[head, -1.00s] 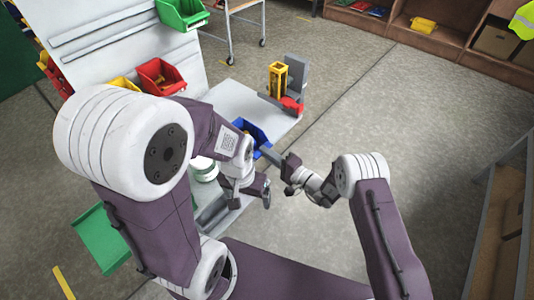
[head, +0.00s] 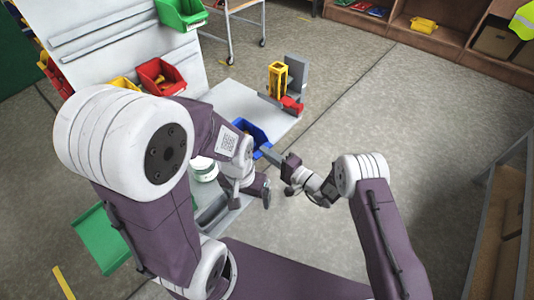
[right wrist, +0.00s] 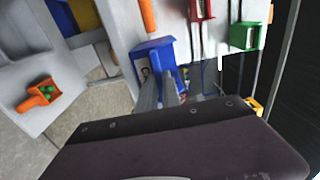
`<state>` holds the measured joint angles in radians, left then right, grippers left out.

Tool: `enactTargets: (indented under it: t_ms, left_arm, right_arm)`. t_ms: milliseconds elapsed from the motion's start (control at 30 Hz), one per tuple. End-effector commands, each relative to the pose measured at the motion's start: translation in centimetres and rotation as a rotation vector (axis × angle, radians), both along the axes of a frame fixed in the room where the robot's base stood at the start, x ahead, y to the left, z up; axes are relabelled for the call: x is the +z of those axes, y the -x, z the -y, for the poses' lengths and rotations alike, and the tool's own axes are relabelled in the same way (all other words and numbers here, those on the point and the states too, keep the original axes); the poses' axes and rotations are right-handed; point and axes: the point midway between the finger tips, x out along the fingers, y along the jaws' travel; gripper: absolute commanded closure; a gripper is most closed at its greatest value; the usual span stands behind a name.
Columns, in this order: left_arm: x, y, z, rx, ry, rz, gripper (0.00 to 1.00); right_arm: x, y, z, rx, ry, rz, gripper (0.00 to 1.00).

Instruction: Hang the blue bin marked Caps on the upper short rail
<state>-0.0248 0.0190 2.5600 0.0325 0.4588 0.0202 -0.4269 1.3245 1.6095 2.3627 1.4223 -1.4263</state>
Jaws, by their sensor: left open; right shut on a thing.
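The blue bin (head: 240,127) is at the white table, partly hidden behind my left arm in the head view. My left gripper (head: 253,193) is open and empty, below and left of the right one. The white panel (head: 70,20) carries long horizontal rails; I cannot tell which is the upper short rail.
A red bin (head: 160,77) and a yellow bin (head: 124,84) are low on the panel; a green bin (head: 182,12) is at its top right. A yellow frame (head: 277,80) and a red object (head: 292,105) stand on the table's far end. The floor to the right is clear.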

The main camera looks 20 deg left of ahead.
Motion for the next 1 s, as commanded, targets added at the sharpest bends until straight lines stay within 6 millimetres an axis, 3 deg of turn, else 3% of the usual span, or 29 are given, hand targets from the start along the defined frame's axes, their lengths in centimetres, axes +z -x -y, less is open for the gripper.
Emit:
enactTargets:
  t_ms: [700, 1000]
  left_arm:
    - [1.8, 0.0, 0.0, 0.0, 0.0, 0.0, 0.1]
    - [1.8, 0.0, 0.0, 0.0, 0.0, 0.0, 0.1]
  right_arm:
    - [2.9, 0.0, 0.0, 0.0, 0.0, 0.0, 1.0]
    - [3.0, 0.0, 0.0, 0.0, 0.0, 0.0, 1.0]
